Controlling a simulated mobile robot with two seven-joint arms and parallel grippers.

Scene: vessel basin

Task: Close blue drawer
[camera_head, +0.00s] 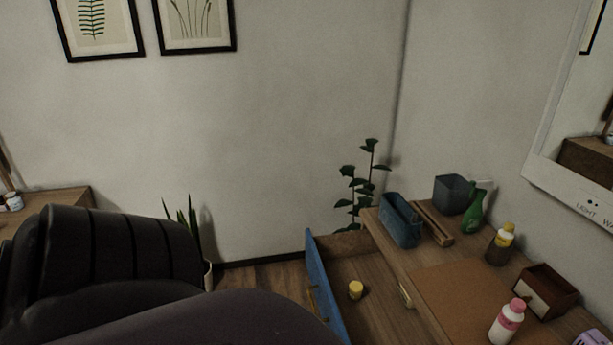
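The blue drawer (324,290) is pulled out from the wooden desk (398,252) at the lower middle of the head view. Its blue front panel faces left and its wooden inside is exposed. A small yellow-capped jar (356,290) stands inside it. A handle shows on the outer side of the blue front, partly hidden. Large dark shapes at the lower left cover part of the view and the near end of the drawer. Neither gripper shows in this view.
On the desk stand a blue bin (401,220), a grey bin (452,194), a green spray bottle (474,208), a yellow-capped bottle (500,244), a pink-capped bottle (507,322) and a small wooden box (543,290). Plants (361,185) stand by the wall.

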